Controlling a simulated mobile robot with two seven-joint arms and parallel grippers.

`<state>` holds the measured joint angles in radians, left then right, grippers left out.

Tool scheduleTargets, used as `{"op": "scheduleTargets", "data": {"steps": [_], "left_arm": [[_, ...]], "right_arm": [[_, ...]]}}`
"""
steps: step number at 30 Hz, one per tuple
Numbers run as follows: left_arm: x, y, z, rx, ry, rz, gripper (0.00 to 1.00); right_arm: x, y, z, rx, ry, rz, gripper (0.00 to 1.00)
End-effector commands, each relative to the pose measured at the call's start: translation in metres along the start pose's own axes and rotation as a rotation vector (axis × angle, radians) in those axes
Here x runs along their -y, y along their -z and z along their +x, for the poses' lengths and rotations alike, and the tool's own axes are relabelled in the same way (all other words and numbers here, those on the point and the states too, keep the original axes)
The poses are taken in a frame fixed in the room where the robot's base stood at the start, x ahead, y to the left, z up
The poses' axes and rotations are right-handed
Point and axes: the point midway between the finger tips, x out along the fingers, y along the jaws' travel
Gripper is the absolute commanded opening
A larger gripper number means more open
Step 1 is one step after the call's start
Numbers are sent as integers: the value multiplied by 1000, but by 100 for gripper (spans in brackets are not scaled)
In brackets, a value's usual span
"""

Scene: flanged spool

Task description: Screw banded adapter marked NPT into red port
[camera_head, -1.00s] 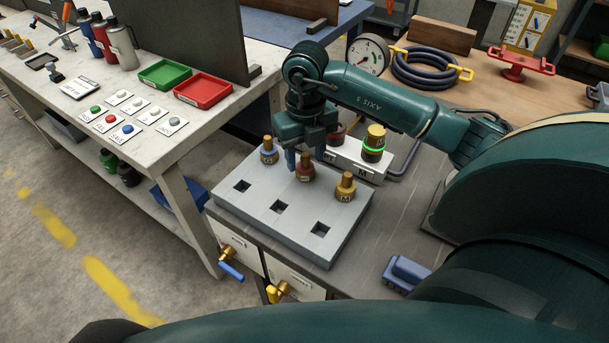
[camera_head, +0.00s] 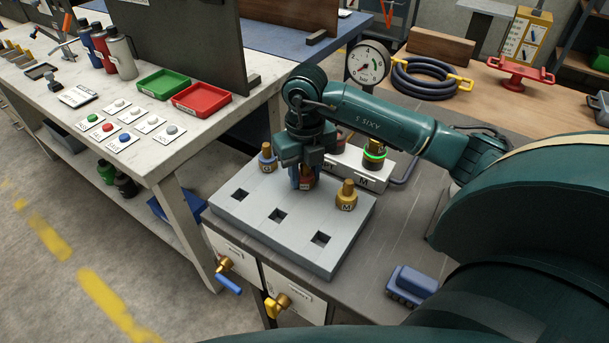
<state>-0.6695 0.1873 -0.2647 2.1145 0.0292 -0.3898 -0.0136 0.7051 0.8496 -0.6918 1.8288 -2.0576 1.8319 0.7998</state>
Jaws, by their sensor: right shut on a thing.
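My right gripper (camera_head: 304,181) points down over the back middle of the grey block (camera_head: 250,230). It is shut on the red-banded brass adapter (camera_head: 306,184), which stands upright in the block. The fingers hide much of this adapter, and its marking is too small to read. A blue-banded adapter (camera_head: 267,160) stands to its left. A brass adapter marked M (camera_head: 346,196) stands to its right. Behind them is a light port block (camera_head: 371,181), with a brass fitting (camera_head: 375,152) in a green-ringed port. My gripper hides its left part, and no red port shows clearly.
The grey block's front row has three empty square holes. A pressure gauge (camera_head: 368,63) and a coiled hose (camera_head: 430,77) are behind. A blue object (camera_head: 411,285) lies on the bench at right. Valves with blue and yellow handles stick out below the block.

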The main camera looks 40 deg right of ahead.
Motion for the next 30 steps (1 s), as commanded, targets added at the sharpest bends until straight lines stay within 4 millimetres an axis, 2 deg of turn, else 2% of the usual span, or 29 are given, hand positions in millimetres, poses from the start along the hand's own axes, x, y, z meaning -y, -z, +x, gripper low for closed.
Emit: {"op": "scheduleTargets", "data": {"steps": [6,11,30], "left_arm": [[1,0,0,0,2,0,54],[1,3,-1,0,3,-3,54],[-2,32,-18,-1,3,-10,54]], "right_arm": [[0,0,0,1,0,0,5],[0,0,-5,2,0,0,5],[0,0,-51,1,-1,0,5]]}}
